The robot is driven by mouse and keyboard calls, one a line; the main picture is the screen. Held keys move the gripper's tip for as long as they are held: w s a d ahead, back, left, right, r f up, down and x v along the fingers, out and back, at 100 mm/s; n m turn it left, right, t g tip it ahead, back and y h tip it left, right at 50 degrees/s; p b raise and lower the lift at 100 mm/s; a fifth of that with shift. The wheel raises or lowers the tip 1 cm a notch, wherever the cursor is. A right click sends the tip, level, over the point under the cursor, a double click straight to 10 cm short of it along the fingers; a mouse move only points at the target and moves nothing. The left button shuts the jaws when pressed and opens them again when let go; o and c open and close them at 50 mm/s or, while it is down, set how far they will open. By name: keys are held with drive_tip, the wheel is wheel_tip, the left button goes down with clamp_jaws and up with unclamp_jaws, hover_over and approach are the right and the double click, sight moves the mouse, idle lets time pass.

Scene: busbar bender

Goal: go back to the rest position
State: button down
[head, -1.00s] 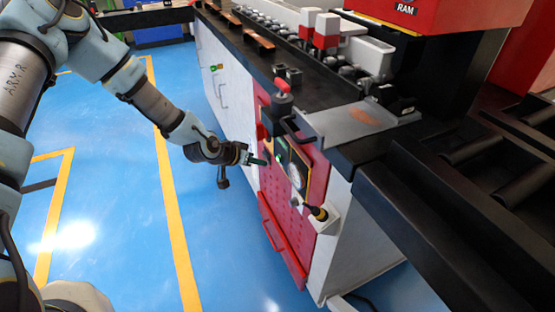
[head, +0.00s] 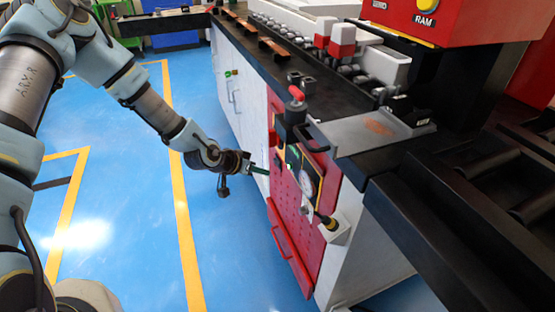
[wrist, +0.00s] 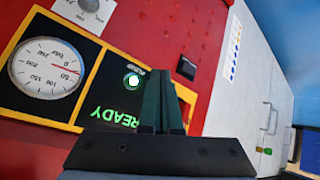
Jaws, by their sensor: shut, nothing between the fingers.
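My gripper (head: 262,171) is held out in front of the red control panel (head: 293,212) on the bender's end. Its fingers are together and empty. In the wrist view the dark green fingers (wrist: 161,104) point at the panel, overlapping its black display edge. That display shows a lit green READY text (wrist: 115,117) and a round lit button (wrist: 132,80). Beside it is a pressure gauge (wrist: 46,68), also seen in the head view (head: 306,184). Whether the fingertips touch the panel cannot be told, but a gap seems to show.
The black worktop (head: 340,110) with rollers and a red-knobbed lever (head: 297,95) lies above the panel. White cabinet doors (head: 238,95) run along the left.

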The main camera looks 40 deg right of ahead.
drive_tip(key=w+a+r+n+t+y, duration=0.15)
drive_tip(key=w+a+r, duration=0.25)
drive_tip(key=a, duration=0.4)
drive_tip(key=w+a+r+n+y, duration=0.2)
drive_tip(key=w+a+r+y, duration=0.15)
drive_tip(key=a, duration=0.55)
drive_tip(key=w+a+r+n+t+y, duration=0.1)
drive_tip(key=w+a+r, duration=0.3)
drive_tip(key=a, duration=0.4)
drive_tip(key=s+a+r+n+y, duration=0.1)
drive_tip(key=s+a+r+n, duration=0.1)
drive_tip(key=a, duration=0.5)
drive_tip(key=s+a+r+n+y, duration=0.1)
drive_tip(key=s+a+r+n, duration=0.2)
drive_tip(key=a+r, duration=0.3)
drive_tip(key=s+a+r+n+y, duration=0.1)
drive_tip(key=s+a+r+n, duration=0.2)
drive_tip(key=a, duration=0.6)
drive_tip(key=shift+r+n, duration=0.55)
drive_tip(key=shift+r, duration=0.25)
drive_tip(key=shift+s+a+g, duration=0.1)
drive_tip(key=shift+g, duration=0.15)
